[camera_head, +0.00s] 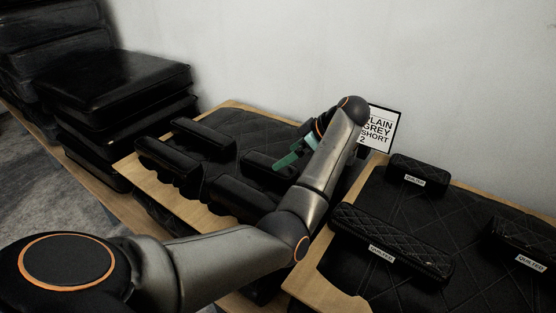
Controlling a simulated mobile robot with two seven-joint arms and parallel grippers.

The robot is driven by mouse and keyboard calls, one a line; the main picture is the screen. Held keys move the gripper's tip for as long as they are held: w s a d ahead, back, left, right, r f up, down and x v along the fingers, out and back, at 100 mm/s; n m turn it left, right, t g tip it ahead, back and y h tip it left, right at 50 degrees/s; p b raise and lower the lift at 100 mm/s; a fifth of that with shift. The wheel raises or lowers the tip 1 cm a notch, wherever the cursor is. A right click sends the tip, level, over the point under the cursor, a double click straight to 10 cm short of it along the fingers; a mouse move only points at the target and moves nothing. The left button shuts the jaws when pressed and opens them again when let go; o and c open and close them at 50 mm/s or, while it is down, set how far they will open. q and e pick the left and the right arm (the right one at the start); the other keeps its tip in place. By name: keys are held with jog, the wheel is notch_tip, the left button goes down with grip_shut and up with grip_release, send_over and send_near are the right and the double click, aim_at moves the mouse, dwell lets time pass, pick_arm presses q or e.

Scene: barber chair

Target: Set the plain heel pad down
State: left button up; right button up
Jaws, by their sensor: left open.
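My left arm comes in from the lower left. Its gripper (290,158) is open, with one green finger pointing down and left over the left board. A short dark plain pad (262,166) lies right under or beside that finger; I cannot tell whether they touch. Other plain dark pads lie on the same quilted board: one at the back (204,136), one at the left (168,159) and one in front (238,194). I cannot tell which is the heel pad. A sign (382,131) reading "PLAIN GREY SHORT 2" stands behind my wrist, partly hidden. My right gripper is not in view.
A second board (390,286) on the right bears labelled quilted pads: a small one (418,172), a long one (390,240) and another at the right edge (520,243). Black cushions (120,85) are stacked at the left. A pale wall (300,50) closes off the back.

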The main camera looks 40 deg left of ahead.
pick_arm(q)
jog(key=v, duration=0.4)
jog(key=shift+d+r, duration=0.1)
jog(key=shift+s, duration=0.1)
dwell(0.4)
